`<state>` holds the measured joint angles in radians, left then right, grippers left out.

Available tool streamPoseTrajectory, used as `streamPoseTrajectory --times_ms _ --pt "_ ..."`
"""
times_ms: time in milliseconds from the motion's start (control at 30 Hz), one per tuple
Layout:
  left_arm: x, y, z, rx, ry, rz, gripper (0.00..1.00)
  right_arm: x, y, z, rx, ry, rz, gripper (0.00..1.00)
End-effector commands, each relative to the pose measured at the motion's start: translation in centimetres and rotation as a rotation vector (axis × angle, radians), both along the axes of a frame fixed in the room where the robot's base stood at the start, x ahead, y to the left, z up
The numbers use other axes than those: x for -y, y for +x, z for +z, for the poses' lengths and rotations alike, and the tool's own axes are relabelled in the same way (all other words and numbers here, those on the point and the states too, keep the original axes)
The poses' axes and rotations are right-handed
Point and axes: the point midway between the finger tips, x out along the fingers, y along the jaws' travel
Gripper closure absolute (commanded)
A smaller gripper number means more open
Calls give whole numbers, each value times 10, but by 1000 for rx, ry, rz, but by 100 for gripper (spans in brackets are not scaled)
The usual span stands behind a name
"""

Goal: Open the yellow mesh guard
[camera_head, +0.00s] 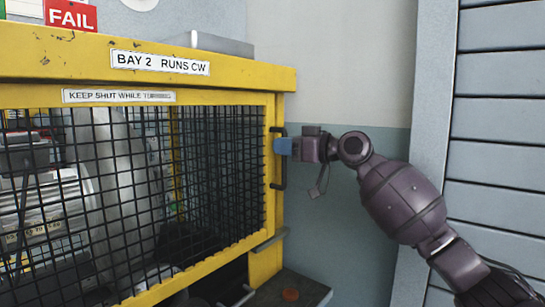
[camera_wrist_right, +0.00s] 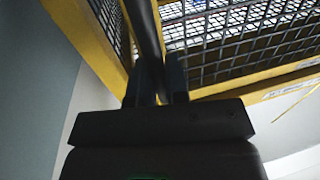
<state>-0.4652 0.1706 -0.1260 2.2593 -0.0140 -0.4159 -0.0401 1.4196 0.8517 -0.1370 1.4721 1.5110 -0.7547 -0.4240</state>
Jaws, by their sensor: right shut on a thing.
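The yellow mesh guard (camera_head: 190,97) has a yellow frame around black wire mesh and sits under the yellow top beam. It looks closed, with no clear gap along its top edge. Its black bar handle (camera_head: 278,185) is upright on the right frame post. In the right wrist view, the fingers (camera_wrist_right: 160,85) close around the dark handle bar (camera_wrist_right: 145,35), with the guard's mesh (camera_wrist_right: 240,40) beyond. The fingertips partly hide the handle. My left gripper is not in view.
Grey machinery (camera_head: 125,180) stands behind the mesh. A dark ledge (camera_head: 300,288) juts out below the handle. A slatted grey panel (camera_head: 500,130) is at the right.

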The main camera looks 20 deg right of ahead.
Motion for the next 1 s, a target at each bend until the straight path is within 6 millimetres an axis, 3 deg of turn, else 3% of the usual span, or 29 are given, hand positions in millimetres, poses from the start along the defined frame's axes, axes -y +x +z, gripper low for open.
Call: streamPoseTrajectory --times_ms 433,467,600,1000 --pt "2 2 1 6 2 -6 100 4 2 0 -2 -2 0 100" --pt "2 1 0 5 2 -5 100 4 2 0 -2 -2 0 84" --pt "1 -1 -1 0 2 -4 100 4 2 0 -2 -2 0 62" --pt "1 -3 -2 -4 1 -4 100 3 2 0 -1 -1 1 62"
